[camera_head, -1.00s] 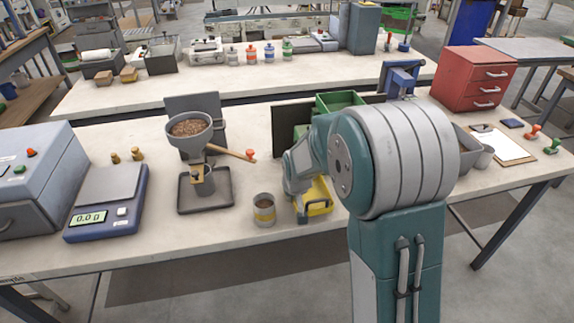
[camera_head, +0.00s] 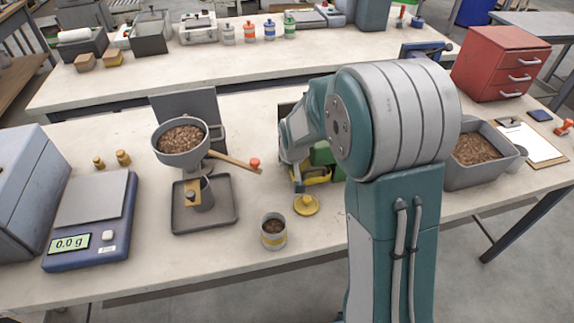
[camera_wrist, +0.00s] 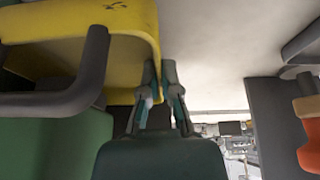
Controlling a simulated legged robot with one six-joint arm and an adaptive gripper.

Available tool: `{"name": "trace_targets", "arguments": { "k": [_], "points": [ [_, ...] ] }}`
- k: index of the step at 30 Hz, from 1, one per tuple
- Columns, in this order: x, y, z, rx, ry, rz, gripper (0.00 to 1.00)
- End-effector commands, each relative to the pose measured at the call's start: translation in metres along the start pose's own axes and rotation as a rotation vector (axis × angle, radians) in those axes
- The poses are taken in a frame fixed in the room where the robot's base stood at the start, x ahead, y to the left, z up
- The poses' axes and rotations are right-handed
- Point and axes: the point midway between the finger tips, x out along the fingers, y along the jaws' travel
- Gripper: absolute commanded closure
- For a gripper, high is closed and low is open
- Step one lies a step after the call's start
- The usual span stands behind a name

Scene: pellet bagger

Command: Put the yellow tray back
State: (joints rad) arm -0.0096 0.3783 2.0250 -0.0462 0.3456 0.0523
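The yellow tray (camera_head: 318,175) has a dark handle at its front. In the head view it sits at the front of a green unit (camera_head: 322,154), partly hidden behind my arm. In the wrist view the yellow tray (camera_wrist: 75,22) fills the upper left, beside the green side of the unit (camera_wrist: 45,145). My gripper (camera_wrist: 159,68) has one finger on each side of the tray's right edge, with yellow showing between them. It looks shut on that edge. My gripper is mostly hidden in the head view. How deep the tray sits in the unit cannot be told.
A round yellow lid (camera_head: 306,205) and an open can (camera_head: 273,232) stand in front of the unit. A hopper of pellets (camera_head: 182,140) with a wooden lever (camera_head: 234,161) is left. A grey pellet bin (camera_head: 490,177) is right. The front bench edge is clear.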

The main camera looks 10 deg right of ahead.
Motion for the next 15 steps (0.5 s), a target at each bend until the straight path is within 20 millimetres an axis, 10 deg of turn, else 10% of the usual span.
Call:
{"name": "trace_targets", "arguments": {
  "k": [15],
  "points": [
    [0.031, 0.002, 0.02, -0.001, 0.0, 0.0, 1.0]
  ]
}}
